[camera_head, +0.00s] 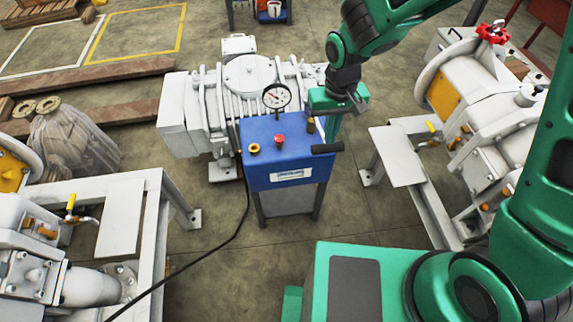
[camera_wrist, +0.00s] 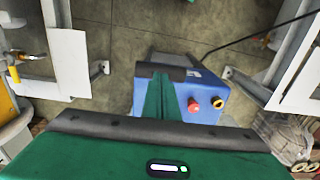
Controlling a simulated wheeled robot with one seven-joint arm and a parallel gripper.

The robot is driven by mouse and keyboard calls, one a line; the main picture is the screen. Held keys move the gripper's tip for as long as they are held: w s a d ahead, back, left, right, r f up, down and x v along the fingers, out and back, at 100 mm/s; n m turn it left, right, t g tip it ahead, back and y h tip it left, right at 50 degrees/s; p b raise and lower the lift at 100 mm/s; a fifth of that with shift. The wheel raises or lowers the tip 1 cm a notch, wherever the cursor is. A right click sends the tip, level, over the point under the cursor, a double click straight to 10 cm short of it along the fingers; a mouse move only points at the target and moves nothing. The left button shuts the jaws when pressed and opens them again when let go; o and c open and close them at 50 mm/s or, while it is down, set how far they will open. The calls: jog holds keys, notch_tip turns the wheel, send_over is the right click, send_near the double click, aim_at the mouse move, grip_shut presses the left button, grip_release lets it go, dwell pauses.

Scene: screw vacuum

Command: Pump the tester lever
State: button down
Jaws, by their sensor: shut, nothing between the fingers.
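The tester is a blue box (camera_head: 262,178) on a dark stand in the middle of the head view. It has a round dial gauge (camera_head: 276,97) and a red button (camera_head: 279,140) on top. The lever's black handle (camera_head: 327,147) juts out at the box's right side. My gripper (camera_head: 333,136) points down just behind the handle in the head view. In the wrist view my gripper (camera_wrist: 161,82) has its green fingers together, empty, with the black handle (camera_wrist: 164,71) at their tips. I cannot tell if they touch it. The lever's lower part is hidden.
A large white pump (camera_head: 245,85) stands behind the tester. White frames with machinery stand at left (camera_head: 120,225) and right (camera_head: 405,165). A black cable (camera_head: 215,245) runs from the tester across the floor.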

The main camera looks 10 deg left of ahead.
jog(key=shift+f, duration=0.1)
dwell(0.3)
notch_tip(320, 180, down, 11)
dwell(1.9)
jog(key=s+d+r+m+h, duration=0.1)
jog(key=d+r+m, duration=0.1)
jog(key=d+r, duration=0.85)
jog(key=s+d+r+m, duration=0.25)
jog(key=d+r, duration=0.45)
jog(key=d, duration=0.7)
jog(key=s+d+r+m, duration=0.1)
jog(key=s+d+r, duration=0.2)
jog(key=s, duration=0.3)
jog(key=s+d+r+m, duration=0.2)
jog(key=s+d+r, duration=0.1)
jog(key=s, duration=0.4)
jog(key=s+d+r+m+y, duration=0.1)
jog(key=s+d+r+m, duration=0.1)
jog(key=s+d+r, duration=0.2)
jog(key=shift+s+d, duration=0.45)
jog(key=shift+s, duration=0.7)
